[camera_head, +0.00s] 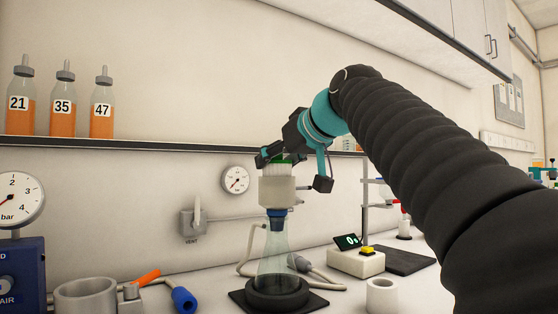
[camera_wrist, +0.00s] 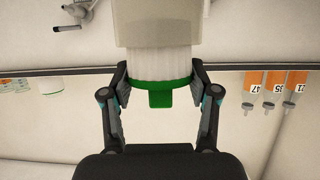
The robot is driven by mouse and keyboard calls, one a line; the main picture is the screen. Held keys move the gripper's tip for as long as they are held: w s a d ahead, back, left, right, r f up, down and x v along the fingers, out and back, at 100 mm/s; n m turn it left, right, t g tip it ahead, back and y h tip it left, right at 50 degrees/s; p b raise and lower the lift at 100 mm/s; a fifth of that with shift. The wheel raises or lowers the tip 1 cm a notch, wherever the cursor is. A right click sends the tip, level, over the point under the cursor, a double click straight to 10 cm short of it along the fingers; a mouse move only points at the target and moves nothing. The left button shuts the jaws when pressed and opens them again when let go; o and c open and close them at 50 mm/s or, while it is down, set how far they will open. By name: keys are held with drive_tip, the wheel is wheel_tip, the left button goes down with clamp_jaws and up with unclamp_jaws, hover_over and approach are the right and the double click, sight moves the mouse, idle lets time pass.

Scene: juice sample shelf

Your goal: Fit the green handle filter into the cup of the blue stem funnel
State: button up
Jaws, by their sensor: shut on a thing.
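My gripper (camera_wrist: 160,84) is shut on the green handle filter (camera_wrist: 160,97), with one finger at each side of its green rim. The filter's white ribbed body also shows in the head view (camera_head: 277,170), upright below my gripper (camera_head: 275,157).
The flask stands in a dark round holder (camera_head: 277,294). A scale (camera_head: 356,262), a white ring (camera_head: 381,297) and a grey cup (camera_head: 86,297) are on the bench. A gauge (camera_head: 235,180) and a vent valve (camera_head: 195,220) are on the wall behind. Juice bottles (camera_head: 62,105) stand on the shelf.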

drive_tip(key=shift+r+p, duration=0.45)
drive_tip(key=shift+r, duration=0.65)
drive_tip(key=o, duration=1.1)
drive_tip(key=shift+s+d, duration=0.1)
drive_tip(key=v, duration=1.1)
drive_tip(key=shift+s+d+r, duration=0.1)
drive_tip(key=shift+s+d, duration=0.1)
drive_tip(key=shift+s, duration=0.1)
drive_tip(key=shift+d, duration=0.1)
